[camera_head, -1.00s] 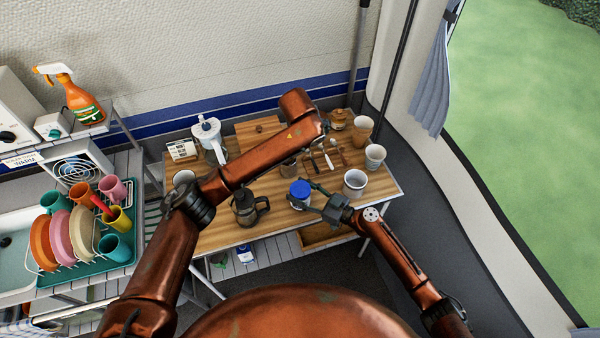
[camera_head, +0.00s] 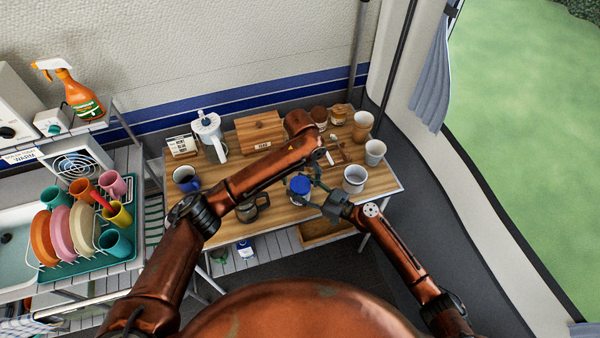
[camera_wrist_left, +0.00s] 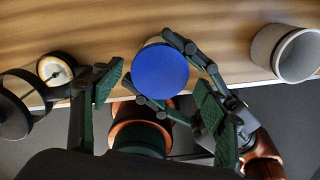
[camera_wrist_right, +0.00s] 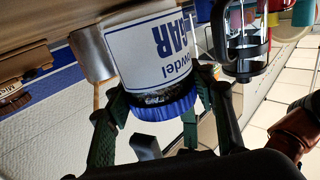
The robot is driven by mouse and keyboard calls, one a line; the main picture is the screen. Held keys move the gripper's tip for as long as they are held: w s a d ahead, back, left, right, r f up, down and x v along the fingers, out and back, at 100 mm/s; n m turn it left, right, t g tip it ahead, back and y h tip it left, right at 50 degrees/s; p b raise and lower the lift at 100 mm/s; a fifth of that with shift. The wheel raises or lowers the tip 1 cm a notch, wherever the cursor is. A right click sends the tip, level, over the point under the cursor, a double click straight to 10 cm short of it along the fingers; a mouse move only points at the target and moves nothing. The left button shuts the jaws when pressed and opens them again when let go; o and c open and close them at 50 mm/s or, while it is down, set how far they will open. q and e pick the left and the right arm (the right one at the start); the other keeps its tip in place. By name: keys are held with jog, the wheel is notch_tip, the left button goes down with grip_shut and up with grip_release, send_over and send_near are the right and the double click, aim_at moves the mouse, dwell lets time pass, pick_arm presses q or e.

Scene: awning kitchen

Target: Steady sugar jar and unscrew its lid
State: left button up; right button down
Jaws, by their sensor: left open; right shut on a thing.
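The sugar jar (camera_head: 299,197) stands on the wooden table with its blue lid (camera_head: 300,184) on. In the right wrist view its white body (camera_wrist_right: 150,50) shows blue lettering, and the lid (camera_wrist_right: 165,108) is at the near end. My right gripper (camera_wrist_right: 160,95) is shut on the jar, with a finger on each side. My left gripper (camera_wrist_left: 160,88) is open above the jar. In the left wrist view the lid (camera_wrist_left: 160,70) lies between its spread fingers, a little past their tips, with gaps on both sides. In the head view the left fingers are largely hidden or unclear.
A white mug (camera_head: 354,180) stands right of the jar. A French press (camera_head: 250,208) stands to its left, partly behind my left arm. The table's front edge is close to the jar.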

pick_arm(q)
jog(key=shift+f, duration=0.8)
jog(key=shift+c, duration=0.2)
jog(key=c, duration=1.1)
jog(key=o, duration=1.2)
jog(key=shift+o, duration=0.2)
